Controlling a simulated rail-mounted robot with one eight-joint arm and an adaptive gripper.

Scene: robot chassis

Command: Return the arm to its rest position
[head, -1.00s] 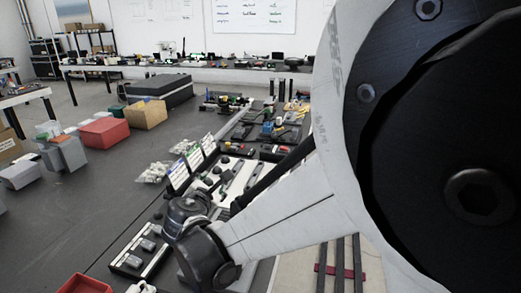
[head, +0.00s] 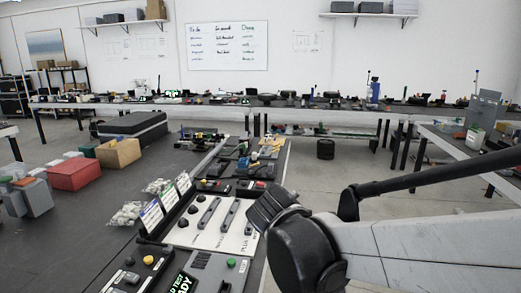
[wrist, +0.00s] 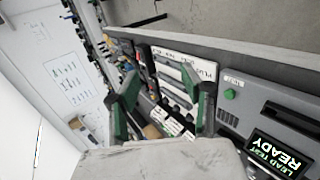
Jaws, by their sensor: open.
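In the wrist view my gripper (wrist: 160,84) is open, its two fingers with green inner faces set wide apart and nothing held between them. Beyond the fingers the view is tilted toward the bench panels and the far wall. In the head view my arm (head: 420,245) reaches in from the lower right, with its dark joint (head: 300,250) above the right edge of the near bench. The gripper fingers cannot be made out in the head view.
The near bench (head: 90,250) bears a panel with dark slots (head: 215,225), a lead test screen (head: 182,283), a red box (head: 74,173) and a cardboard box (head: 118,153). Open floor (head: 330,180) lies right of it. A side table (head: 455,141) stands at right.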

